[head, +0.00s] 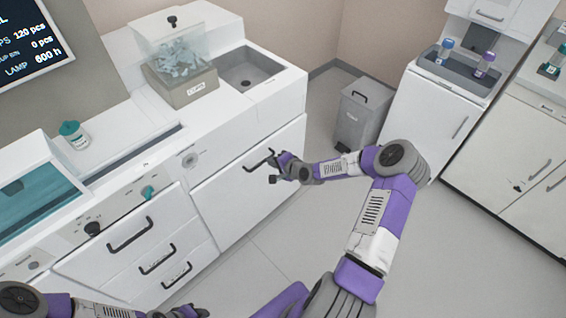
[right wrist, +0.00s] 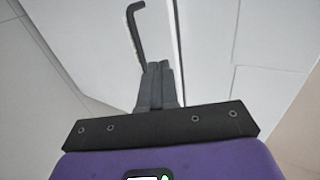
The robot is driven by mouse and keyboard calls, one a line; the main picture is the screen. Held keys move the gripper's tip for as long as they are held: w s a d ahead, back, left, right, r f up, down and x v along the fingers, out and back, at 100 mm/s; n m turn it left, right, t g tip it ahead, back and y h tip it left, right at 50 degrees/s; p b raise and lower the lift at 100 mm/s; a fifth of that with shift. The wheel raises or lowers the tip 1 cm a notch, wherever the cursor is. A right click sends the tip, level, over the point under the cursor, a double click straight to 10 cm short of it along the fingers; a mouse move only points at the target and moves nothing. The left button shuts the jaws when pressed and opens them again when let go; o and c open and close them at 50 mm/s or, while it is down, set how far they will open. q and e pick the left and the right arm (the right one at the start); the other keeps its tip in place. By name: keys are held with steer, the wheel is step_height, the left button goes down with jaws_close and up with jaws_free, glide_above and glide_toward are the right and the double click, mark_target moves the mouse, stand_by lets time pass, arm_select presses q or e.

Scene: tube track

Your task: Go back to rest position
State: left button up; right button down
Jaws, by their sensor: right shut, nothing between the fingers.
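My right gripper (head: 274,170) is shut and empty, beside the dark handle of the white cabinet door (head: 225,200) under the sink. In the right wrist view its two fingers (right wrist: 157,84) are pressed together with nothing between them. A dark bent handle (right wrist: 136,30) shows just past the fingertips; I cannot tell whether they touch it. My right arm reaches out over the floor, bent at the elbow. My left gripper (head: 182,312) shows only in part at the bottom edge, and its fingers are cut off.
The counter holds a sink (head: 248,68), a clear-topped box (head: 180,82) and a teal-lidded jar (head: 73,135). Drawers with dark handles (head: 130,234) are at lower left. A grey bin (head: 358,115) stands by the wall. The floor (head: 440,250) at right is clear.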

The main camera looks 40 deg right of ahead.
steer(key=shift+p+v, duration=0.4)
steer(key=shift+v, duration=1.6)
steer(key=s+a+f+n+g+y, duration=0.2)
steer(key=s+a+f+n+g, duration=0.15)
steer(key=a, duration=0.65)
steer(key=s+a+f+n+g+y, duration=0.2)
steer(key=s+a+f+n, duration=0.15)
steer(key=a, duration=0.75)
steer(key=s+a+f+n+g, duration=0.2)
steer(key=s+a+n+g, duration=0.1)
steer(key=s, duration=0.5)
steer(key=s+a+f+n+g+h, duration=0.1)
steer(key=s+a+f+n+g, duration=0.2)
steer(key=s, duration=0.5)
steer(key=shift+s+a+n+p, duration=0.3)
steer(key=shift+a+n, duration=0.2)
steer(key=shift+a, duration=0.45)
steer(key=shift+w, duration=0.1)
